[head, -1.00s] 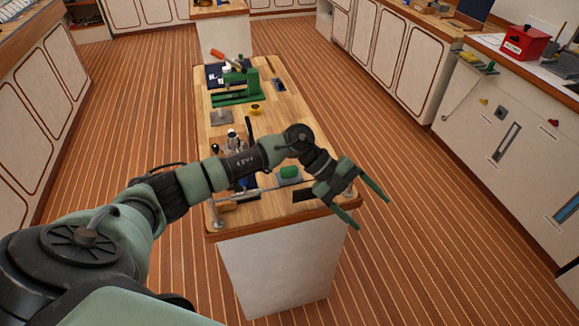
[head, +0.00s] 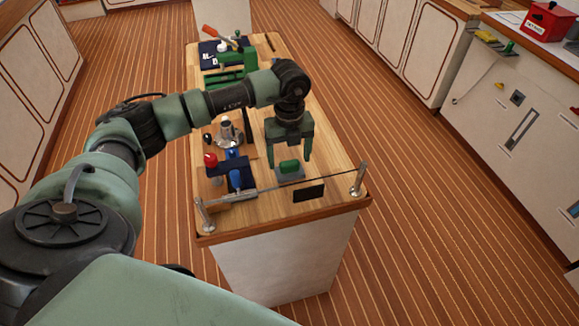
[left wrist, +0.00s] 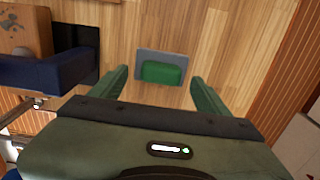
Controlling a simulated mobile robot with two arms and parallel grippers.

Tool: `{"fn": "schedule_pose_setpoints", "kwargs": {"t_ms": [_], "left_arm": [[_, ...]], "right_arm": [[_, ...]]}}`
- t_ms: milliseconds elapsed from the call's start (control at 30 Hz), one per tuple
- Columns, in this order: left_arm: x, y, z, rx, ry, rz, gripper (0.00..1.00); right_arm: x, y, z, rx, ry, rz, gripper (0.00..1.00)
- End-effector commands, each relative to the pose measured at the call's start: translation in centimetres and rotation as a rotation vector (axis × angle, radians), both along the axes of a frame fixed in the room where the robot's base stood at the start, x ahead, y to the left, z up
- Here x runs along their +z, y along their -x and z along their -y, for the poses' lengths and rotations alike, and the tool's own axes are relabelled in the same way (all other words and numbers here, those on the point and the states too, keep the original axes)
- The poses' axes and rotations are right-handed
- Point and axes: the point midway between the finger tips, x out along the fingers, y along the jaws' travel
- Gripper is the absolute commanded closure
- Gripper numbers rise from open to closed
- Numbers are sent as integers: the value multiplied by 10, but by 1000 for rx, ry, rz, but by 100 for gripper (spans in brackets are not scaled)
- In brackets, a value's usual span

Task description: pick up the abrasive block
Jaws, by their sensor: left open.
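The abrasive block appears to be the small green block (head: 289,167) on a flat grey base (head: 291,177), near the front end of the wooden bench. In the left wrist view the green block (left wrist: 163,73) lies centred between the fingers, with its grey base extending beyond it. My left gripper (head: 290,158) is open, fingers pointing down, just above and behind the block in the head view. Nothing is held between the fingers. The exact height gap is hard to judge. My right gripper is not in view.
A thin rail on posts (head: 357,180) crosses the bench's front edge, close to the block. A blue tool with a red knob (head: 236,172) stands to the left. A green machine (head: 228,77) is farther back. Bare wood (head: 335,160) lies to the right.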

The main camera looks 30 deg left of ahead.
Motion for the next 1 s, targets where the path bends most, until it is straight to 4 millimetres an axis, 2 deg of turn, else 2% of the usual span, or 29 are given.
{"fn": "schedule_pose_setpoints", "kwargs": {"t_ms": [33,200,433,467,700,767,1000], "left_arm": [[-6,1,0,0,0,-6,24],[-25,0,1,0,2,-1,24],[-28,0,1,-1,3,2,24],[-28,0,1,-1,3,2,26],[-28,0,1,-1,3,2,93],[-28,-1,0,-1,3,2,100],[-26,-1,0,-1,3,2,100]], "right_arm": [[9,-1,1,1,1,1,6],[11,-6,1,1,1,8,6],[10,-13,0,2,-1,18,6],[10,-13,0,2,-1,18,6],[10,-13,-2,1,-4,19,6],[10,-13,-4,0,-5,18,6],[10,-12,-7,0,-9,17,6]]}}
